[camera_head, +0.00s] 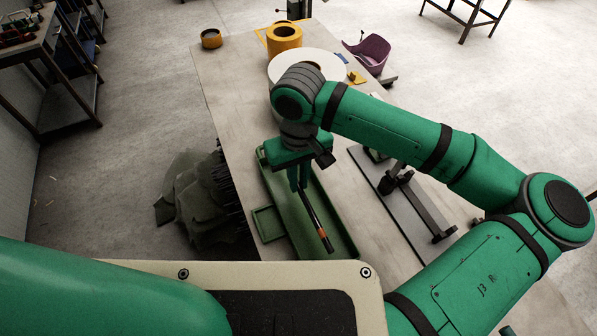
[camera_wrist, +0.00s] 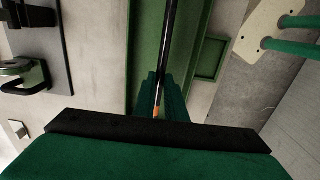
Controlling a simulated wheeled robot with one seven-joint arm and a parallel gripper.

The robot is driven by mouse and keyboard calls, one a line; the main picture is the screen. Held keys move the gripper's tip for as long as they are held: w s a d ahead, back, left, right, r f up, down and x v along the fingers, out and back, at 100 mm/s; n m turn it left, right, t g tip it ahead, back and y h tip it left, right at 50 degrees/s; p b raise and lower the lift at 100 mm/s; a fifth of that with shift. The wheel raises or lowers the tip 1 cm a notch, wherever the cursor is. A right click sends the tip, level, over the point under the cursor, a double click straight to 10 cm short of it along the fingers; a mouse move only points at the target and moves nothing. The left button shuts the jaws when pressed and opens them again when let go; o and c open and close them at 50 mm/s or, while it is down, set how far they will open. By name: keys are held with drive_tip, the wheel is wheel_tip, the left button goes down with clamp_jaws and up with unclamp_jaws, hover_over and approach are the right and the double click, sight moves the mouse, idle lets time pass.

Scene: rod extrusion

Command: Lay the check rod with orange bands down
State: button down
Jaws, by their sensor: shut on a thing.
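The check rod (camera_head: 313,214) is thin and black, with an orange band near its end closest to my body in the head view. My gripper (camera_head: 299,184) is shut on the rod, pointing down over the long green tray (camera_head: 272,208). In the wrist view, the rod (camera_wrist: 169,38) runs up from between the green fingers (camera_wrist: 161,97), roughly along the tray (camera_wrist: 146,45); an orange band shows at the fingers. I cannot tell whether the rod touches the tray floor. My gripper hides its far end in the head view.
A grey plate with a black clamp fixture (camera_head: 405,197) stands right of the tray. Behind are a white disc (camera_head: 335,68), a yellow roll (camera_head: 284,38) and a purple bin (camera_head: 371,52). A dark heap (camera_head: 200,195) lies on the floor at left.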

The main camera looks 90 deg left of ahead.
drive_tip(key=shift+f, duration=2.35)
drive_tip(key=c, duration=1.7)
unclamp_jaws()
drive_tip(key=shift+r, duration=0.1)
wheel_tip(320, 180, up, 11)
drive_tip(key=shift+f, duration=0.2)
